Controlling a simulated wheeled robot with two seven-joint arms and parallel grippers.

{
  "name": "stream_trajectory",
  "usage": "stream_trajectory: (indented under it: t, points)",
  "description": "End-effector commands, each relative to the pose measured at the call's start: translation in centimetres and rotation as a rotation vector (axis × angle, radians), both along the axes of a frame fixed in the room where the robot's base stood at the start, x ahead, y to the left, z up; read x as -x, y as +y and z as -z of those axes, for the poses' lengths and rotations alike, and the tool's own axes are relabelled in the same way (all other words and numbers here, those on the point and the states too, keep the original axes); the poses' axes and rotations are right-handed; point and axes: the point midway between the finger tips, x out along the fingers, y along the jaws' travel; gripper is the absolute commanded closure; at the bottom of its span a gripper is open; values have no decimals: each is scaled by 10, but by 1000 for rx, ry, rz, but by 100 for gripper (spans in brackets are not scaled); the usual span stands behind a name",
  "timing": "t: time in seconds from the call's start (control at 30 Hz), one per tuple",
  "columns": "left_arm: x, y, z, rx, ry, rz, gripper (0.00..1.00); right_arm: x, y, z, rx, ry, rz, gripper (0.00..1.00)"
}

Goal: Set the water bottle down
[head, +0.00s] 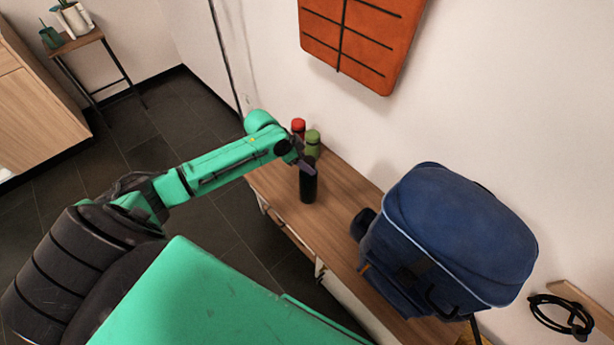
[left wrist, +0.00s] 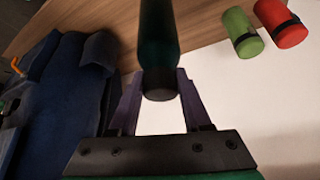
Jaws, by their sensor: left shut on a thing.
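The water bottle (head: 308,187) is a dark, slim cylinder, upright over the left part of the wooden table. My left gripper (head: 305,163) is shut on it near its top. In the left wrist view the bottle (left wrist: 158,35) shows dark teal with a black cap, between my two gripper fingers (left wrist: 158,88). I cannot tell whether its base touches the tabletop. My right gripper is not in view.
A blue backpack (head: 455,235) fills the right part of the table (head: 345,215). Bare wood lies between it and the held bottle.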

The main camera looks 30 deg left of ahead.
Motion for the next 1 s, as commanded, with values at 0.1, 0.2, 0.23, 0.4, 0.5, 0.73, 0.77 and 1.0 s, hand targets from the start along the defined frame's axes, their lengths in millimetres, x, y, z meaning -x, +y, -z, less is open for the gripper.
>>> stream_trajectory:
  t: [0.1,0.2,0.23,0.4,0.5,0.73,0.77,1.0]
  points:
    - [-2,0,22,2,-5,-2,100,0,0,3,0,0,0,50]
    - [-1,0,35,2,-4,-2,100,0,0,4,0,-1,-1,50]
    - [-1,-1,40,1,-4,-1,100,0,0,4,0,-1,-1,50]
    - [-1,0,65,1,-5,-1,100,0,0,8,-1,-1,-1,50]
    - [-2,0,65,0,-7,0,100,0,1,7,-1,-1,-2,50]
    - [0,0,67,-1,-2,0,22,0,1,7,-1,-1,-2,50]
    - [0,0,67,-1,-2,0,22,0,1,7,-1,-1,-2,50]
    - [0,0,66,-1,-2,-1,22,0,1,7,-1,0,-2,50]
